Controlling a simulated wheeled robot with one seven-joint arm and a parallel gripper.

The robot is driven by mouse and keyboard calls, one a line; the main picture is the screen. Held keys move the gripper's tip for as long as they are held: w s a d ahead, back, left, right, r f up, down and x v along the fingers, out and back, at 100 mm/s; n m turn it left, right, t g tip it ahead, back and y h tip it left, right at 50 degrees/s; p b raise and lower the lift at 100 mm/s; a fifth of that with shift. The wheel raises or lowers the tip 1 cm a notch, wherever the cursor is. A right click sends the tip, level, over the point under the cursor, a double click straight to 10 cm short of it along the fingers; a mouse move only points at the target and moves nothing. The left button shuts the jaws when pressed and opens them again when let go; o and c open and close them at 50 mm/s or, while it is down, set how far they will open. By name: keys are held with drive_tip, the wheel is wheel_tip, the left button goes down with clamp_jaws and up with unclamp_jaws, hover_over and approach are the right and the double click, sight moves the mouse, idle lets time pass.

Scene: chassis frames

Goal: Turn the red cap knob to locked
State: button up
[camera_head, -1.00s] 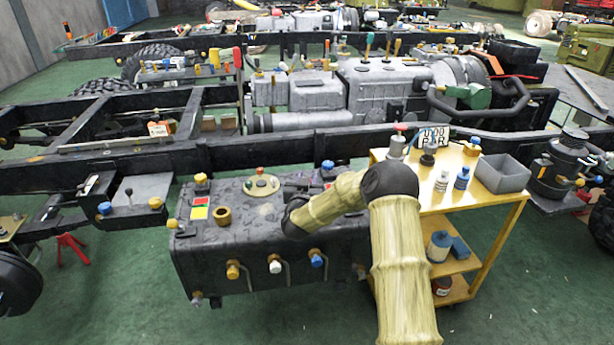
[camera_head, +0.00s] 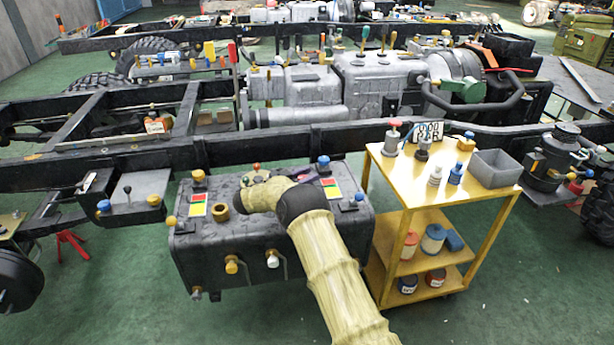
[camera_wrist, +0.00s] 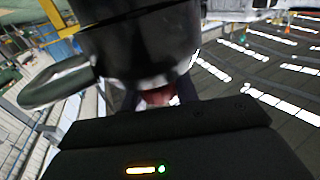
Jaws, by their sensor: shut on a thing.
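In the wrist view, a small patch of red, which I take to be the red cap knob (camera_wrist: 158,96), shows between the dark fingers of my gripper (camera_wrist: 156,100). My gripper is shut on it, and a large black cylindrical part covers most of the knob. In the head view, a small red-orange tip (camera_head: 256,167) shows just past the end of my arm, above the black tank (camera_head: 230,270). The knob's pointing direction cannot be made out.
Red, yellow and green labels (camera_head: 197,206) lie on the tank top beside a brass ring (camera_head: 220,204). Yellow, white and blue knobs surround the tank. A yellow cart (camera_head: 405,190) with bottles stands close on the right. A black frame rail (camera_head: 250,147) runs behind.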

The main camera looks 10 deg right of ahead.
drive_tip(key=shift+s+f+m+g+h+b, duration=0.1)
drive_tip(key=shift+m+g+h+b, duration=0.4)
drive_tip(key=shift+m+g, duration=0.75)
drive_tip(key=shift+g, duration=0.55)
drive_tip(key=o, duration=1)
drive_tip(key=v, duration=1.2)
